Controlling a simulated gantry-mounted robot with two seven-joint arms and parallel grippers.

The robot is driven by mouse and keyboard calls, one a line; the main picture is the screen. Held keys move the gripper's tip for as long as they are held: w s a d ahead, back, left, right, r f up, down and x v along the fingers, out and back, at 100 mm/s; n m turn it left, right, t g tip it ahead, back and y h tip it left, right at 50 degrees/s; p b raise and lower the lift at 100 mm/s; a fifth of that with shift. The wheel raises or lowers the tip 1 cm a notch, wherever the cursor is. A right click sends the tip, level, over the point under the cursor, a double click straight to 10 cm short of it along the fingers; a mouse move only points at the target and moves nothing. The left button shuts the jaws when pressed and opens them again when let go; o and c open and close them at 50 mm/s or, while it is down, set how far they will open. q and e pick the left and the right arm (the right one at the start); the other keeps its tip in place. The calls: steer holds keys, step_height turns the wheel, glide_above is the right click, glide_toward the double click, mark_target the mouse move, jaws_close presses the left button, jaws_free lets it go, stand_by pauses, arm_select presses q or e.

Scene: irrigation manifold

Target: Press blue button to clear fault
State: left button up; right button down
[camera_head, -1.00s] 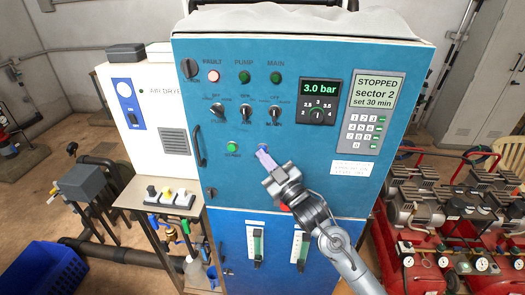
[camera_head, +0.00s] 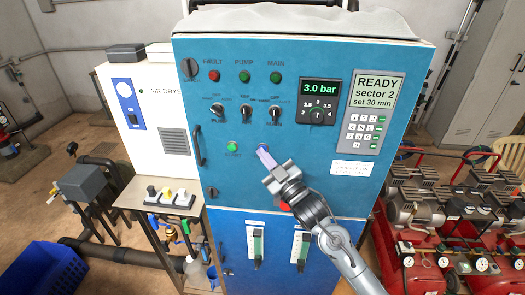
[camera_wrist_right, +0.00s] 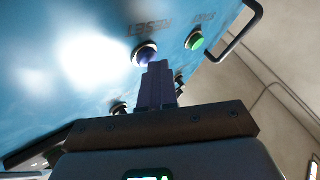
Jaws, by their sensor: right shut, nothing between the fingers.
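The blue button (camera_head: 263,148) sits on the blue control cabinet (camera_head: 310,185), right of a green button (camera_head: 232,146). In the right wrist view the blue button (camera_wrist_right: 146,52) has the word RESET beside it. My right gripper (camera_head: 263,152) is shut and empty, with its fingertips at the blue button and partly covering it. In the right wrist view the fingertips (camera_wrist_right: 157,66) overlap the button's edge; I cannot tell whether they touch it. The display (camera_head: 376,90) reads READY, sector 2, set 30 min. The fault lamp (camera_head: 214,76) is dull red. My left gripper is not in view.
Several black selector knobs (camera_head: 246,112) stick out above the buttons. A door handle (camera_head: 198,146) is on the cabinet's left side. A red part (camera_head: 284,207) shows just behind my right wrist. Red compressors (camera_head: 430,215) stand at the right, and a small bench (camera_head: 160,205) at the left.

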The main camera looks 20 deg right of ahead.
steer(key=shift+s, duration=0.1)
steer(key=shift+s+a+p, duration=0.3)
steer(key=shift+s+a, duration=0.05)
steer(key=shift+s, duration=0.3)
steer(key=shift+s+a, duration=0.1)
steer(key=s, duration=0.1)
steer(key=s+a+p, duration=0.1)
steer(key=s+a, duration=0.1)
steer(key=s, duration=0.1)
steer(key=shift+s+p, duration=0.1)
steer(key=shift+p, duration=0.2)
stand_by(0.5)
steer(key=shift+f, duration=0.1)
